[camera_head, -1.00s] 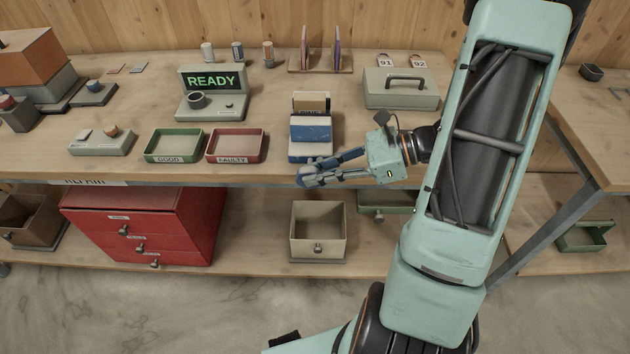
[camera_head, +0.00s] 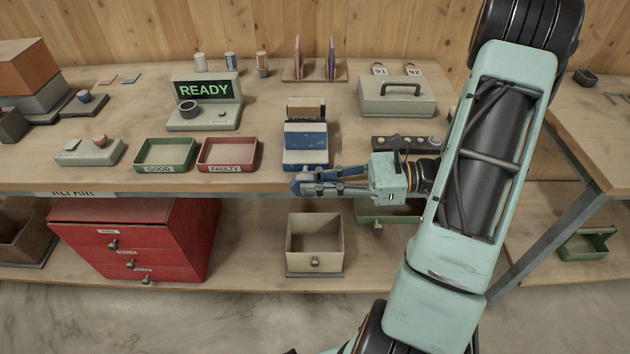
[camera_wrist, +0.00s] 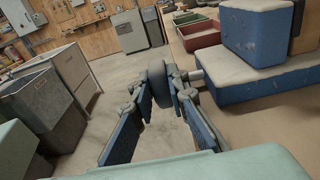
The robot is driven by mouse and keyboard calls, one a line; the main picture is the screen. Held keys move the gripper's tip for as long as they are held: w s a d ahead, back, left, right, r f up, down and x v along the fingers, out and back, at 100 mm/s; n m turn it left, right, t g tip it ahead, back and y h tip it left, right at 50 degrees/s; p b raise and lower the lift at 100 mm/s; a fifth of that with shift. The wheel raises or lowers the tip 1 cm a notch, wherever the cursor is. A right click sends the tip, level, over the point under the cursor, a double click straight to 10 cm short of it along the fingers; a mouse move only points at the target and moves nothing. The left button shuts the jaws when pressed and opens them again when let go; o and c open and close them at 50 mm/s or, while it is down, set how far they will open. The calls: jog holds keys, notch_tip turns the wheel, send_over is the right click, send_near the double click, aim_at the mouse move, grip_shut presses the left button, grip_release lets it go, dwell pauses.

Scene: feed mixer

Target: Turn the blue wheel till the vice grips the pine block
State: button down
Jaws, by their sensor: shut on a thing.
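The vice (camera_head: 306,157) is blue with pale tops and stands at the front edge of the bench; it also fills the upper right of the wrist view (camera_wrist: 262,78). A tan block with a dark marking, apparently the pine block (camera_head: 306,104), shows at its back. Whether the jaws touch it is hidden from this angle. The wheel (camera_head: 297,184) is at the vice's front, past the bench edge, and looks dark in the wrist view (camera_wrist: 156,80). My gripper (camera_head: 308,184) comes from the right, its fingers shut on the wheel's rim.
Green GOOD (camera_head: 165,154) and red FAULTY (camera_head: 228,154) trays lie left of the vice. A dark strip with knobs (camera_head: 408,142) lies behind my gripper. A beige open bin (camera_head: 315,243) and red drawers (camera_head: 133,240) stand on the shelf below.

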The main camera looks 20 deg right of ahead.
jog(key=c, duration=1.9)
grip_release()
jog(key=v, duration=1.2)
